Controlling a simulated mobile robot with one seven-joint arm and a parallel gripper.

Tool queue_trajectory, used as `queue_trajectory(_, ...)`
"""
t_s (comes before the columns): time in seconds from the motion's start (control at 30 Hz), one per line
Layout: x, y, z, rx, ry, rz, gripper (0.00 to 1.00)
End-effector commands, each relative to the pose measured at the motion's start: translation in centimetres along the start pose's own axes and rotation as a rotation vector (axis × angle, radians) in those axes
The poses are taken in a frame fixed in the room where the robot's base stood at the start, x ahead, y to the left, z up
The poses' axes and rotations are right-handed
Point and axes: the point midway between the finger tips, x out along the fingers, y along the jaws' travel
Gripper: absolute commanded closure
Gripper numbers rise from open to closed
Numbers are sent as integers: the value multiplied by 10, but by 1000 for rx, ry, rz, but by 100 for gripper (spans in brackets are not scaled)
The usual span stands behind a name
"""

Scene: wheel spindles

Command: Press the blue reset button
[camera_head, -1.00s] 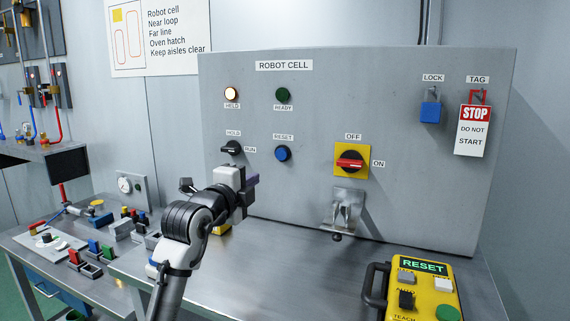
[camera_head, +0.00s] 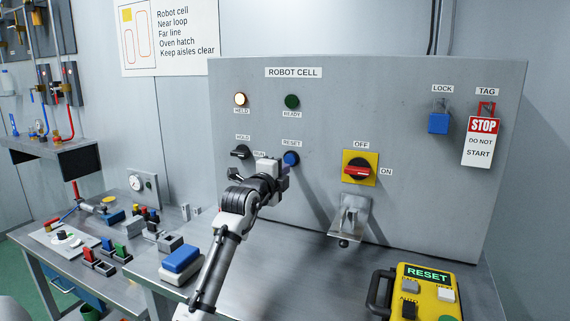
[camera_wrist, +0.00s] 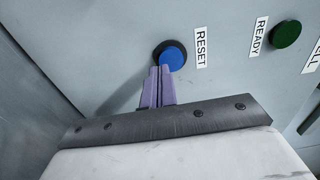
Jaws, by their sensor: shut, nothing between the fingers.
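The blue reset button (camera_head: 291,158) is a round cap in a dark ring on the grey panel, under the RESET label. It also shows in the wrist view (camera_wrist: 172,57). My gripper (camera_head: 286,172) is at the panel, just below and in front of the button in the head view. In the wrist view its purple fingers (camera_wrist: 161,72) are together and empty, with tips at the button's lower edge. I cannot tell whether the tips touch the cap. How far the cap is pushed in is not clear.
The panel (camera_head: 420,200) also bears a lit HELD lamp (camera_head: 240,99), a dark green READY lamp (camera_head: 292,101), a black HOLD/RUN knob (camera_head: 240,152) and a red switch (camera_head: 357,170) on yellow. A bracket (camera_head: 349,215) juts out at right. A yellow pendant (camera_head: 425,290) is at front right.

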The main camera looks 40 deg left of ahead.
Motion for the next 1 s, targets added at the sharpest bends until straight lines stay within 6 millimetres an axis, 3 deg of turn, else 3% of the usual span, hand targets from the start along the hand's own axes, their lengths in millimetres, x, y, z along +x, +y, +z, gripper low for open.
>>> queue_trajectory(0.13,11,-1,0,-1,0,0,100)
queue_trajectory(0.57,15,1,0,-1,0,0,100)
queue_trajectory(0.8,32,2,-1,-1,1,0,100)
queue_trajectory(1.0,34,0,-2,1,2,-2,100)
